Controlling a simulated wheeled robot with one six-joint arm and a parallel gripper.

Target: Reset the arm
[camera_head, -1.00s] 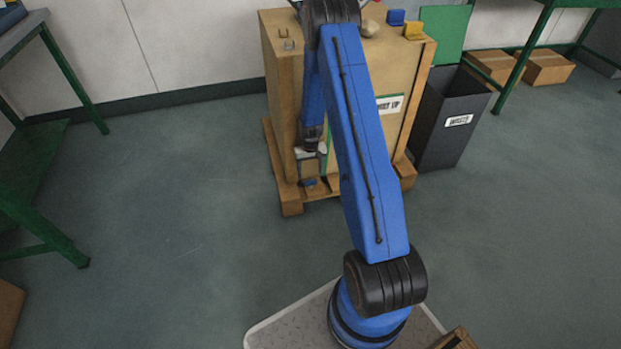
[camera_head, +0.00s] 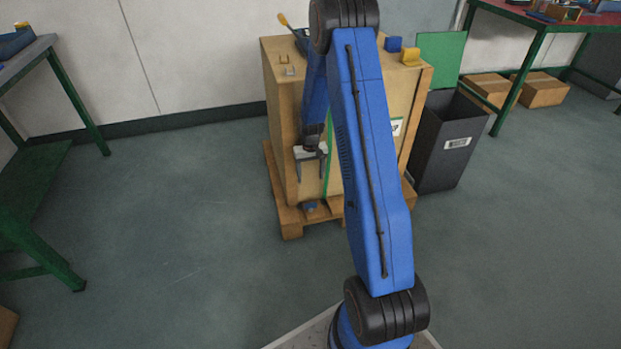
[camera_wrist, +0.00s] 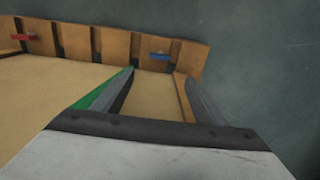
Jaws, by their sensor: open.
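My gripper (camera_head: 311,167) hangs with its fingers pointing down in front of the wooden crate (camera_head: 284,122) in the head view. My blue arm reaches up and over, and hides part of the crate. In the wrist view my gripper (camera_wrist: 162,88) has its two fingers apart with nothing between them. Beyond the fingertips are the slats of the pallet (camera_wrist: 75,42), with a small blue object (camera_wrist: 160,56) and a small red object (camera_wrist: 24,37) on them.
Green-framed tables (camera_head: 75,95) stand left and right (camera_head: 536,48). Cardboard boxes (camera_head: 541,89) lie at the back.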

